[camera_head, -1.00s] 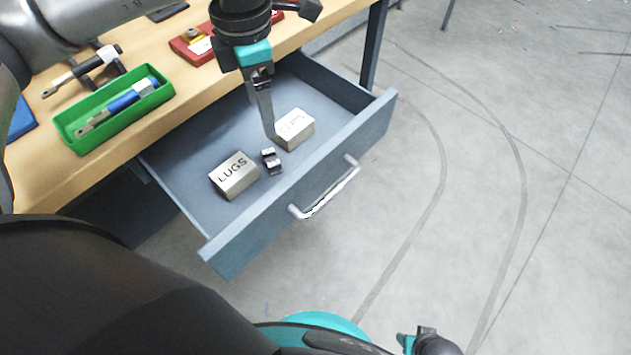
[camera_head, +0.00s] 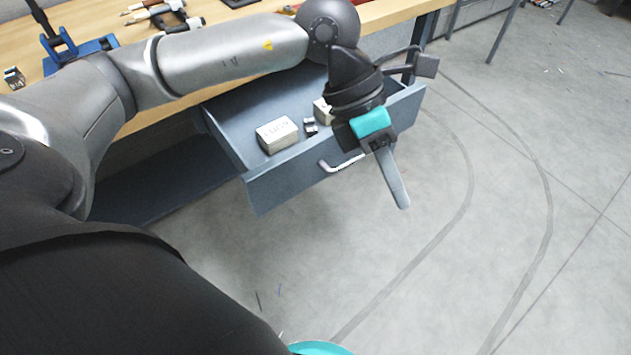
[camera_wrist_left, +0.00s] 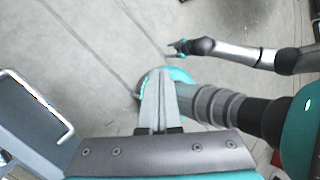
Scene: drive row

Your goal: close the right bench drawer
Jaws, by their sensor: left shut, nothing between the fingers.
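The bench drawer (camera_head: 285,184) stands open, pulled out from under the wooden bench top. Its pale bar handle (camera_head: 338,165) is on the front panel; the handle also shows at the left of the left wrist view (camera_wrist_left: 46,103). My left gripper (camera_head: 402,203) is shut and empty, in the open space outside the drawer front, right of the handle, fingers pointing down. In the head view its wrist covers part of the drawer's right side. I see no clear contact with the drawer. My right gripper (camera_wrist_left: 176,47) shows small in the left wrist view; its jaw state is unclear.
A box marked LUGS (camera_head: 277,135) and a partly hidden second box (camera_head: 322,112) lie in the drawer, with small dark clips (camera_head: 311,126) between them. Tools and a blue fixture are on the bench top (camera_head: 210,18). The floor in front is clear.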

